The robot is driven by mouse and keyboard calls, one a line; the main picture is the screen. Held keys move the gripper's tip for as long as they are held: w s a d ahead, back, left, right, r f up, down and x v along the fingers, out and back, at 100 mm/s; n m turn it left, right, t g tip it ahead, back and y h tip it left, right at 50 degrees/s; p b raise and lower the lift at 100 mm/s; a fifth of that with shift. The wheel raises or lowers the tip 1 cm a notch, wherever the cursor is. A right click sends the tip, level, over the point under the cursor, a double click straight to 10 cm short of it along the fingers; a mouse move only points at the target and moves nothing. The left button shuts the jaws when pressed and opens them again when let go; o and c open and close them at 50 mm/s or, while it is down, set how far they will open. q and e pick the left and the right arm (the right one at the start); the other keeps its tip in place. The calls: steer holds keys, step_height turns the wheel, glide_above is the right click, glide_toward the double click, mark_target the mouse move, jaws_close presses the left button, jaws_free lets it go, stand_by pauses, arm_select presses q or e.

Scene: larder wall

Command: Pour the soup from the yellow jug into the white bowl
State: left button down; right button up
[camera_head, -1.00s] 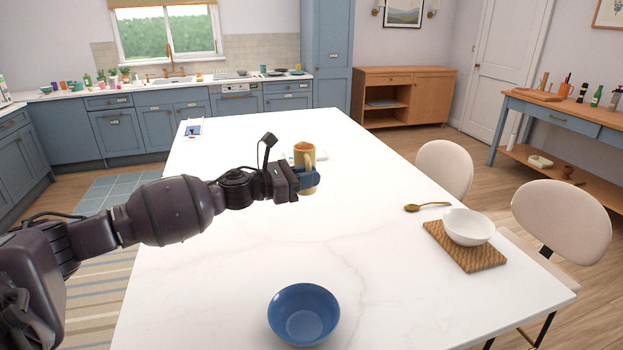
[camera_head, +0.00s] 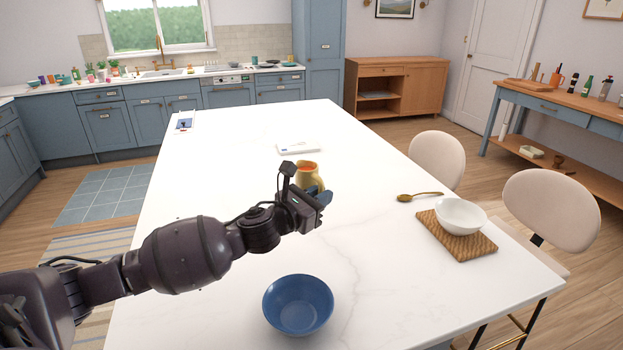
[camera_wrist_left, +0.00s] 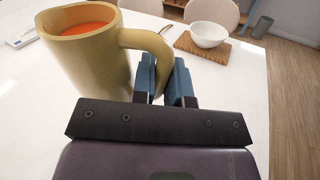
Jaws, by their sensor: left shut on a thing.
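The yellow jug (camera_head: 306,175) is held up over the middle of the white table, with orange-red soup showing in its mouth. In the left wrist view the jug (camera_wrist_left: 88,62) fills the upper left, roughly upright. My left gripper (camera_head: 321,194) is shut on its handle; the blue fingers also show in the wrist view (camera_wrist_left: 166,80). The white bowl (camera_head: 461,215) stands on a woven mat (camera_head: 462,244) at the table's right side, apart from the jug. It also shows in the wrist view (camera_wrist_left: 208,35) and looks empty. My right gripper is not in view.
A blue bowl (camera_head: 298,304) stands at the near part of the table. A gold spoon (camera_head: 420,196) lies left of the white bowl. A flat white item (camera_head: 299,148) lies behind the jug. Chairs stand along the right edge. The tabletop between jug and white bowl is clear.

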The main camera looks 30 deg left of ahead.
arm_select(q)
steer(key=s+d+f+n+y, duration=0.2)
steer(key=s+d+f+y, duration=0.2)
steer(key=s+d+f, duration=0.3)
steer(key=s+d, duration=0.3)
steer(key=s, duration=0.1)
steer(key=shift+d+f+n, duration=0.35)
steer(key=shift+d+n, duration=0.05)
